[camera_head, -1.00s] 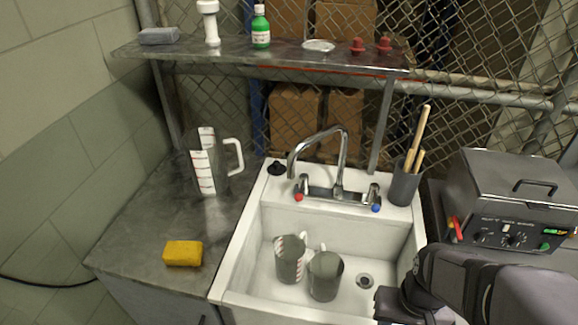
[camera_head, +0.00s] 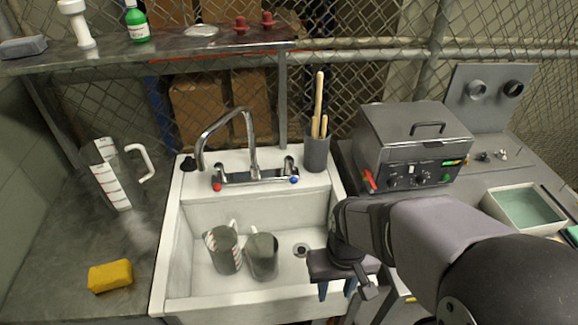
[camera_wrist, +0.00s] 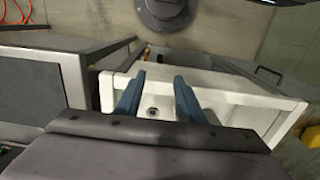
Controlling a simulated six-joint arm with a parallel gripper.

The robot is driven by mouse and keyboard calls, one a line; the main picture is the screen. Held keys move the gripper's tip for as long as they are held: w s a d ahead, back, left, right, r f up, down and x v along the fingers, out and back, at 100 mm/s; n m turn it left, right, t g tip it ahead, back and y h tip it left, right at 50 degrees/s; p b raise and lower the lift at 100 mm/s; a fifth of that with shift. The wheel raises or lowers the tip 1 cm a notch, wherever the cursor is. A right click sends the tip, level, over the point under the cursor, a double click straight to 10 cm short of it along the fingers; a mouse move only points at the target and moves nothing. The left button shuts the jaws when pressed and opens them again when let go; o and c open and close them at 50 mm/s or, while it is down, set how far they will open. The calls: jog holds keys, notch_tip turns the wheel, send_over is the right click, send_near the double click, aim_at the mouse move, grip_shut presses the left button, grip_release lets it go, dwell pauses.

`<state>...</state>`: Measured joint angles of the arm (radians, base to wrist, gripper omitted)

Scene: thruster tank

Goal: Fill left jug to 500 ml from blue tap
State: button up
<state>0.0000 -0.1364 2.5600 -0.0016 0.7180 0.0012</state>
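Two grey see-through jugs stand in the white sink (camera_head: 172,240). The left jug (camera_head: 222,252) has red-and-white markings and a handle. The right jug (camera_head: 262,258) is close beside it. Whether they hold water I cannot tell. The chrome tap (camera_head: 250,135) arches above the sink's back. Its blue tap handle (camera_head: 292,172) is at right and its red one (camera_head: 217,180) at left. My gripper (camera_head: 337,290) is near the sink's front right corner, right of the jugs. In the wrist view, its blue fingers (camera_wrist: 157,92) are apart and empty, pointing towards the sink.
A larger marked jug (camera_head: 114,178) and yellow sponge (camera_head: 110,276) are on the left counter. A brush holder (camera_head: 316,154) stands behind the sink, right of the tap. A grey machine (camera_head: 410,150) and water tray (camera_head: 522,208) are at right. A shelf (camera_head: 150,50) hangs above.

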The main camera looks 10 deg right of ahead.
dwell(0.4)
notch_tip(320, 180, down, 4)
jog(key=a+n+g, duration=0.1)
jog(key=a+g, duration=0.1)
jog(key=w+a+f+n+t+h, duration=0.1)
jog(key=w+a+n+t, duration=0.15)
jog(key=w, duration=1.45)
jog(key=w+r+m+t, duration=0.1)
jog(key=w+r, duration=0.2)
jog(key=w, duration=0.2)
jog(key=w+r+m+t, duration=0.1)
jog(key=w+r, duration=0.3)
jog(key=w, duration=0.2)
jog(key=w+r+m+t+h, duration=0.1)
jog(key=w+r+t, duration=0.1)
jog(key=w, duration=0.4)
jog(key=shift+w+a+r, duration=0.15)
jog(key=shift+a+r, duration=0.1)
jog(key=shift+r, duration=0.45)
